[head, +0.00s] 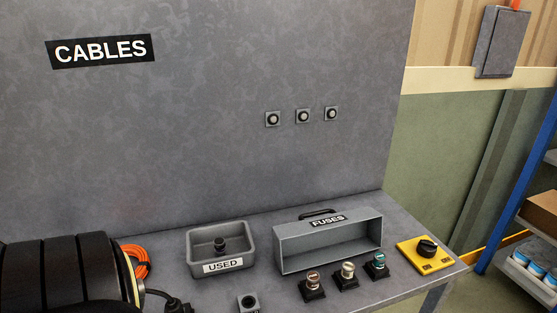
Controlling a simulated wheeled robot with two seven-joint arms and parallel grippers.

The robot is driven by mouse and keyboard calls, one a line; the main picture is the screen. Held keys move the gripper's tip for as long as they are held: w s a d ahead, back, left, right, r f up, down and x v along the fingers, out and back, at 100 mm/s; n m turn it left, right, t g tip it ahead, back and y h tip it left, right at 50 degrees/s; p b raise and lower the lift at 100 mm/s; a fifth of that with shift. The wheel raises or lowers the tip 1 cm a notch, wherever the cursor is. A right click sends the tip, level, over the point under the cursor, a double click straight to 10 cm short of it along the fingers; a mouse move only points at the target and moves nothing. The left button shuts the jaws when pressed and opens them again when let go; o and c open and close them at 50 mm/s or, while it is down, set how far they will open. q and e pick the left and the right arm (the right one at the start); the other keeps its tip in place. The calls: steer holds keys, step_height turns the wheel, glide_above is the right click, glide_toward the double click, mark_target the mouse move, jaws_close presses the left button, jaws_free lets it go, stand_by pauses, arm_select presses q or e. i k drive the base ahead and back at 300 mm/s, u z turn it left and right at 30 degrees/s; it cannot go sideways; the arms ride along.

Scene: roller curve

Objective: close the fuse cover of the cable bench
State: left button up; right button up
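The fuse box (335,247) stands on the cable bench (398,205), right of centre. It is a long grey box, and its hollow inside faces me. A plate on its upper edge reads FUSES (328,221), and a black handle (318,212) shows just behind that plate. The cover appears to be open, with the handle and label at the top; I cannot tell exactly where it hinges. Neither of my grippers is in view.
Three small fuse-like parts in black holders (346,276) stand close in front of the box. A USED tray (221,250) is left of it, and a yellow switch plate (426,255) is right. A large black ribbed shape (70,270) fills the lower left beside an orange cable (136,261).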

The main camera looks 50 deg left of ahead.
mark_target(324, 233)
steer(key=u, duration=3.1)
steer(key=k, duration=1.15)
steer(key=z, duration=1.3)
steer(key=i, duration=0.65)
steer(key=u, duration=0.15)
